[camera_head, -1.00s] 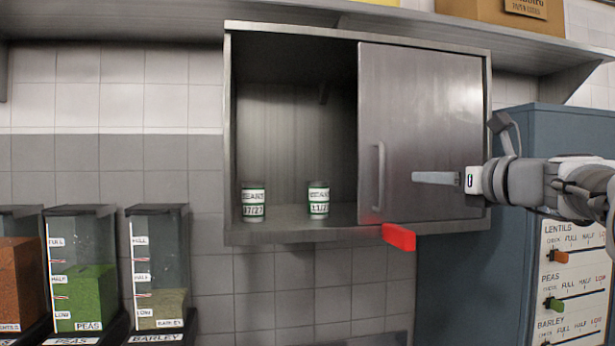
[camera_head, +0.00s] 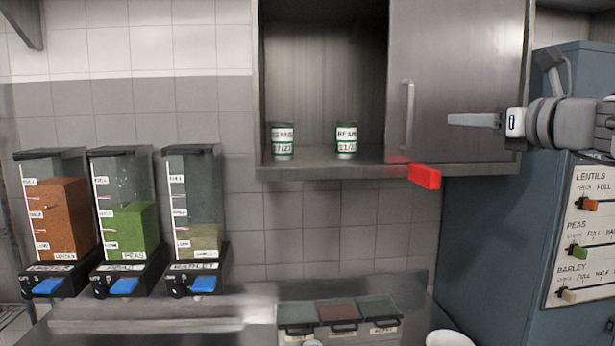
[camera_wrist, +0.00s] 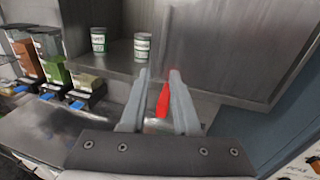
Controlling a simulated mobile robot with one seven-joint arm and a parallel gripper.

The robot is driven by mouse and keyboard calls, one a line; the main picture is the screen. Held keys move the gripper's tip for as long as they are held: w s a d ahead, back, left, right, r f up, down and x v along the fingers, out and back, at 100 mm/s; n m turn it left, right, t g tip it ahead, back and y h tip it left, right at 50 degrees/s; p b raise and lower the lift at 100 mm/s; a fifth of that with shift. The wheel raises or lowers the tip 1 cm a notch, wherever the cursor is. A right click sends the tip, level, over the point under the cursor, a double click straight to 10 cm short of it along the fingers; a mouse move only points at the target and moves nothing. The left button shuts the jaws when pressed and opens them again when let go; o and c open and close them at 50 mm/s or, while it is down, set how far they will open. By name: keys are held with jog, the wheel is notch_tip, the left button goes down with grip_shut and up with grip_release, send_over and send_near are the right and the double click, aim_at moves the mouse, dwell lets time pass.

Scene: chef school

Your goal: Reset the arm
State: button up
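My gripper (camera_head: 474,120) is held out in front of the closed right part of the wall cabinet (camera_head: 455,80), pointing left in the head view. In the wrist view my gripper (camera_wrist: 158,76) shows its two fingers apart with nothing held between them. Past the fingers, a red block-like piece (camera_wrist: 163,100) shows; in the head view the red piece (camera_head: 424,177) is at the cabinet's lower edge. The cabinet's left side is open, with two bean cans inside, the left can (camera_head: 283,140) and the right can (camera_head: 346,140).
Dispensers of lentils (camera_head: 63,215), peas (camera_head: 128,225) and barley (camera_head: 194,215) stand at the left. A row of lidded containers (camera_head: 338,314) and a white bowl (camera_head: 448,338) are on the counter below. A blue cabinet (camera_head: 500,240) with sliders stands at the right.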

jog(key=s+a+f+n+g+b, duration=0.1)
jog(key=s+a+f+n+g, duration=0.2)
jog(key=s+a+f+n, duration=0.35)
jog(key=s+a+f+n+g+b, duration=0.1)
jog(key=s+a+f+n+g, duration=0.25)
jog(key=a+f+n, duration=0.7)
jog(key=s+f+n+g+h, duration=0.2)
jog(key=s+f+n, duration=0.5)
jog(key=f, duration=0.3)
jog(key=s+f+n+g+h+b, duration=0.1)
jog(key=s+f+n+g+h, duration=0.1)
jog(key=s+f+n, duration=0.5)
notch_tip(320, 180, down, 4)
jog(key=shift+s+r+n+g, duration=0.1)
jog(key=shift+s+n+g, duration=0.1)
jog(key=shift+n+g, duration=0.55)
